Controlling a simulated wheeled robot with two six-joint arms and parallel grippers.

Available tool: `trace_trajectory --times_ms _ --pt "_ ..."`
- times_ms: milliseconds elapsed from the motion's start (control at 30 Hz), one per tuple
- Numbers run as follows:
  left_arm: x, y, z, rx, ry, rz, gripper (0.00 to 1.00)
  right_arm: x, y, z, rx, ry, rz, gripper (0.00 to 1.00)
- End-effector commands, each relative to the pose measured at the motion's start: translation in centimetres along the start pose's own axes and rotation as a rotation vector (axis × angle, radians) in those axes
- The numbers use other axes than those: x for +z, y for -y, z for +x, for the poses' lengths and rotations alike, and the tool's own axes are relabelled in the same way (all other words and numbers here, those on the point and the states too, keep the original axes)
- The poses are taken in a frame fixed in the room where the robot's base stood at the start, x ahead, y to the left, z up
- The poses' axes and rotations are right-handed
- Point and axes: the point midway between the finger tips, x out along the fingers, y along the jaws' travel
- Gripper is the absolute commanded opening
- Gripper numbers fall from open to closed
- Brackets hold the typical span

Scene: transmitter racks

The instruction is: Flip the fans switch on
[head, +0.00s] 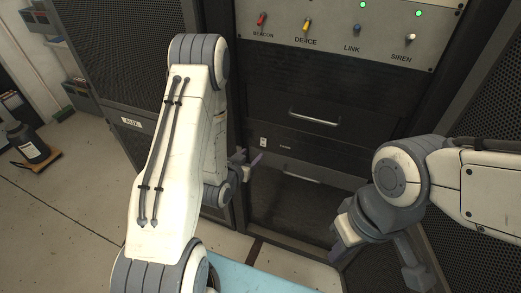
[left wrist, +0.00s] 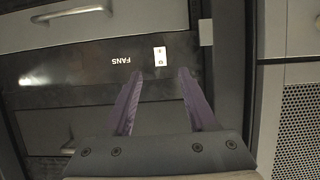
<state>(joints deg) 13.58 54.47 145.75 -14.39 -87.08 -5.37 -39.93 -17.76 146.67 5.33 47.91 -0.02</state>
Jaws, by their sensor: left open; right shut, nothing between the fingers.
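The fans switch (left wrist: 160,56) is a small white rocker with dark marks on a black panel, beside the upside-down label FANS (left wrist: 125,60) in the left wrist view. In the head view the switch (head: 263,142) is a small pale spot on the dark rack front. My left gripper (left wrist: 160,74) is open, its purple fingers pointing at the panel with the switch just beyond and between the tips. In the head view the left gripper (head: 250,160) is just below and left of the switch. My right gripper (head: 338,252) is shut and empty, low at the right.
A panel above holds the beacon (head: 262,19), de-ice (head: 307,24), link (head: 356,30) and siren (head: 410,39) toggles, with green lights. A drawer handle (head: 314,117) is above the fans panel. A mesh rack door (head: 125,45) stands at the left.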

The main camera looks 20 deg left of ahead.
Motion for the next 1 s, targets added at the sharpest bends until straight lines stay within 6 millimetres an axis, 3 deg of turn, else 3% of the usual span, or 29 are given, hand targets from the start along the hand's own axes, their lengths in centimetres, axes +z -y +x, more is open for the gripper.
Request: trace_trajectory --times_ms 33,133,200,500,933,967,1000 --pt "0.5 0.0 0.8 0.0 -0.006 0.001 0.57 0.1 -0.1 1.6 0.0 0.0 0.0 0.0" --pt "0.5 0.0 1.8 -0.001 -0.007 0.001 0.57 0.2 -0.2 3.0 0.0 0.0 0.0 0.0" --pt "-0.1 -0.1 3.3 0.001 -0.003 0.001 0.57 0.1 -0.1 1.8 0.0 0.001 0.0 0.0" --pt "0.0 0.0 8.1 0.0 0.0 -0.001 0.57 0.1 -0.1 1.5 0.0 0.0 0.0 0.0" --pt "0.0 0.0 9.2 0.0 0.001 -0.001 0.57 0.1 -0.1 1.6 0.0 0.0 0.0 0.0" --pt "0.0 0.0 9.2 -0.001 0.001 -0.001 0.5 0.1 -0.1 1.6 0.0 0.0 0.0 0.0" --pt "0.0 0.0 9.2 0.0 0.001 -0.001 0.35 0.1 -0.1 1.6 0.0 0.0 0.0 0.0"
